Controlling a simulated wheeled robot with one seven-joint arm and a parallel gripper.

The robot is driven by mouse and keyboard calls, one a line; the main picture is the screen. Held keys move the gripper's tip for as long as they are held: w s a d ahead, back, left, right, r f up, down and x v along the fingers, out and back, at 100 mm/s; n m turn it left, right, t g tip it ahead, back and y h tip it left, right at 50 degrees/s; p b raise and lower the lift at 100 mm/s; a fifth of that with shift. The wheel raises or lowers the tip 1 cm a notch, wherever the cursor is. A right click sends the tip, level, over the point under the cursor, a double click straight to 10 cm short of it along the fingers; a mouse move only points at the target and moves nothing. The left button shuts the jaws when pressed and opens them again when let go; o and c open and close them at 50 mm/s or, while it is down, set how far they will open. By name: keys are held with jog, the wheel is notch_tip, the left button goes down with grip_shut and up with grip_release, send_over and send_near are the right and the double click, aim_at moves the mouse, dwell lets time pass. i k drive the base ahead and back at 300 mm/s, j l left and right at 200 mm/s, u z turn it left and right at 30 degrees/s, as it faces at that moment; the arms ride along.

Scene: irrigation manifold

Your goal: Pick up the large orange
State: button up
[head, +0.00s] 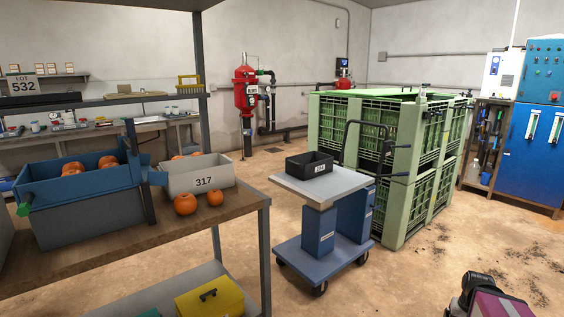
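Two oranges sit on the brown wooden shelf top in front of the grey bin. The large orange (185,204) is on the left, near the shelf's front edge. A smaller orange (215,198) is just to its right. More oranges (73,168) show inside the blue bin, and a few tops (178,157) show above the rim of the grey bin. My gripper's fingers do not show in the head view.
The blue bin (85,190) and the grey bin (201,181) marked 317 stand on the wooden shelf top (150,234), beside a grey upright post (199,48). A cart (320,190) carrying a black tray (309,164) stands to the right, before stacked green crates (400,150). The floor between shelf and cart is clear.

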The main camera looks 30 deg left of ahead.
aim_at(185, 203)
jog(key=u, duration=3.15)
jog(key=l, duration=0.2)
